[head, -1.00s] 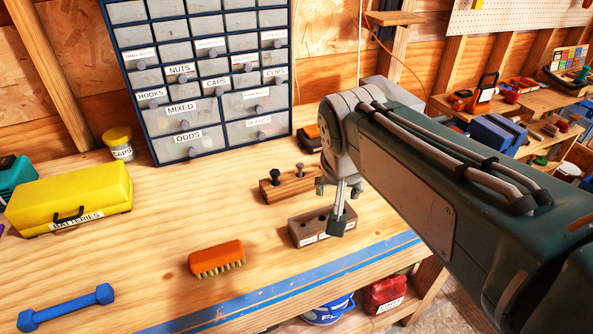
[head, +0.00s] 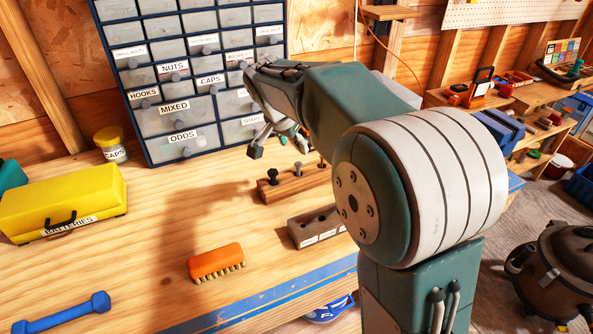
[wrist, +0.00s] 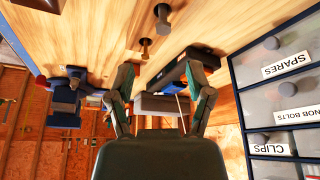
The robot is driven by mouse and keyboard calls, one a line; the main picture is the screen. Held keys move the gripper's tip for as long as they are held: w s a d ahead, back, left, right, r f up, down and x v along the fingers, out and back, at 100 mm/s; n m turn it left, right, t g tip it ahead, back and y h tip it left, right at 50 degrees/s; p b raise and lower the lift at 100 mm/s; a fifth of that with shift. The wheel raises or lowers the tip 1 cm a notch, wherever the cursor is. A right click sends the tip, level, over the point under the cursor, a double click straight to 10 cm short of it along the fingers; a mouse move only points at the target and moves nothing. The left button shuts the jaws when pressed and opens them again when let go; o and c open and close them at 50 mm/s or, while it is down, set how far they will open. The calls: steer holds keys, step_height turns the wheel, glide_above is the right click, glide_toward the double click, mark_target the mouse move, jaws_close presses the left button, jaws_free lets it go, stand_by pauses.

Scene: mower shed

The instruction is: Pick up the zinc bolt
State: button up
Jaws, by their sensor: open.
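A wooden block (head: 292,187) on the bench holds upright bolts in a row: a black-headed one (head: 272,174), a greyer one (head: 298,169) that looks like the zinc bolt, and a third partly hidden by my arm at its right. My gripper (head: 279,142) is open and empty, raised behind and above the block, in front of the drawer cabinet. In the wrist view my open fingers (wrist: 160,75) have nothing between them.
A grey-brown block with holes (head: 312,229) stands in front, partly covered by my arm. The drawer cabinet (head: 200,70) is close behind my gripper. An orange brush (head: 215,258), yellow batteries case (head: 65,200), caps jar (head: 112,146) and blue dumbbell (head: 62,312) lie left. Mid-bench is clear.

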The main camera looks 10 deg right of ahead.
mark_target(297, 163)
steer(key=x, duration=0.3)
steer(key=shift+f, duration=0.25)
steer(key=x, duration=0.5)
steer(key=shift+w+a+f, duration=0.2)
steer(key=shift+a+f, duration=0.05)
steer(key=shift+a, duration=0.05)
jaws_close()
